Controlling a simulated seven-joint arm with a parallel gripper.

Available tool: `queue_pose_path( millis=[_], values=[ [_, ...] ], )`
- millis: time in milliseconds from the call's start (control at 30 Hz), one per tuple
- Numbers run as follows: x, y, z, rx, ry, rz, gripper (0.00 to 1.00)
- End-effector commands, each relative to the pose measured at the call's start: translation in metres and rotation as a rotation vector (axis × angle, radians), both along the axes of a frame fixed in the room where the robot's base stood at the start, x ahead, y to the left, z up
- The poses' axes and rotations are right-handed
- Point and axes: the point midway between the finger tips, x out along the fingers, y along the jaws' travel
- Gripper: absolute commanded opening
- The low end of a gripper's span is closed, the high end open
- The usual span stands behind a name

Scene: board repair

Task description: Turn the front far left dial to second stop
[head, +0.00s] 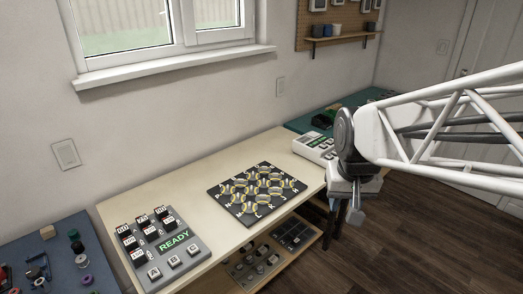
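A black square board (244,212) lies on the pale bench, carrying several round parts with yellow rings and pale marks; these look like dials. At this size I cannot read their pointers or stops, nor tell which one is the far left one of the front. A lower shelf (240,284) under the bench front also holds small knob-like parts, too small to make out. My gripper (350,206) hangs downward at the right end of the bench, well apart from the board. It seems to hold nothing, but its finger gap is not clear.
A grey panel (190,262) with black switches, a green READY display and A, B, C buttons stands at the left of the bench (122,212). A white device (314,146) stands behind my gripper. The bench between panel and board is clear.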

Motion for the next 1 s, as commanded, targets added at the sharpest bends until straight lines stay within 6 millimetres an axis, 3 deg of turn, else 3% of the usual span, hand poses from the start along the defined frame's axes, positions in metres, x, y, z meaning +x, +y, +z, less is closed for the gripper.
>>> queue_pose_path(
  millis=[500, 1000],
  values=[
    [0.108, 0.041, -0.024, 0.007, 0.047, 0.007, 0.35],
    [0.205, 0.093, -0.074, 0.008, 0.09, 0.009, 0.35]
  ],
)
